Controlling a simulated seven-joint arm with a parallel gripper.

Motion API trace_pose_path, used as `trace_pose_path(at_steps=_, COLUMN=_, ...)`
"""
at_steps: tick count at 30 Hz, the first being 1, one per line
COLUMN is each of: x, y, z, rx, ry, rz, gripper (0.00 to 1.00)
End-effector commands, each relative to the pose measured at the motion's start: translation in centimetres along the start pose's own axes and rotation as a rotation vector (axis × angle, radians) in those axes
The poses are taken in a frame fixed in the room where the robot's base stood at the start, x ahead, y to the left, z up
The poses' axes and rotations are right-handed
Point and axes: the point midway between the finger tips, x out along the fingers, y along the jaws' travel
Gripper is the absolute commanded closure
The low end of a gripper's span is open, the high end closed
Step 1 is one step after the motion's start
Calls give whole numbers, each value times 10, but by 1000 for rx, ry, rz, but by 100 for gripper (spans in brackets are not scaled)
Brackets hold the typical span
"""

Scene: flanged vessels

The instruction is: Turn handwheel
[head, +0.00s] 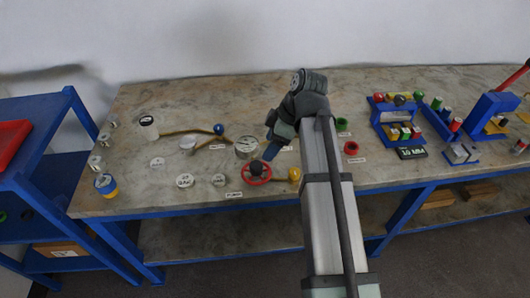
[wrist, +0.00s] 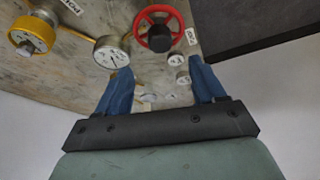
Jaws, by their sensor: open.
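The red handwheel (head: 257,180) with a dark hub sits near the front edge of the worktop in the head view. In the wrist view the red handwheel (wrist: 144,14) is at the top middle, its black hub facing me. My gripper (head: 270,148) is just behind and above the wheel in the head view, pointing down. In the wrist view its two blue fingers are apart with nothing between them, and my gripper (wrist: 161,65) lies below the wheel in the picture, apart from it. Contact with the wheel does not show.
A round gauge (wrist: 111,53) and a yellow-rimmed fitting (wrist: 31,37) are left of the wheel in the wrist view. A yellow and blue can (head: 106,186) stands at the left front. Red (head: 351,148) and green rings lie right of my arm. A blue rack (head: 397,112) stands further right.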

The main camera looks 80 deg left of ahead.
Motion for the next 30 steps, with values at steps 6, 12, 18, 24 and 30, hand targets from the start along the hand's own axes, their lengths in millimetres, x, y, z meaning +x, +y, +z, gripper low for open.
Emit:
trace_pose_path(at_steps=6, x=-26, y=0, z=0, rx=0, ry=0, rz=1, gripper=31)
trace_pose_path(at_steps=12, x=-34, y=0, z=0, rx=0, ry=0, rz=0, gripper=31)
trace_pose_path(at_steps=18, x=-34, y=0, z=0, rx=0, ry=0, rz=-1, gripper=31)
trace_pose_path(at_steps=24, x=-34, y=0, z=0, rx=0, ry=0, rz=0, gripper=31)
trace_pose_path(at_steps=30, x=-34, y=0, z=2, rx=4, ry=-1, rz=1, gripper=31)
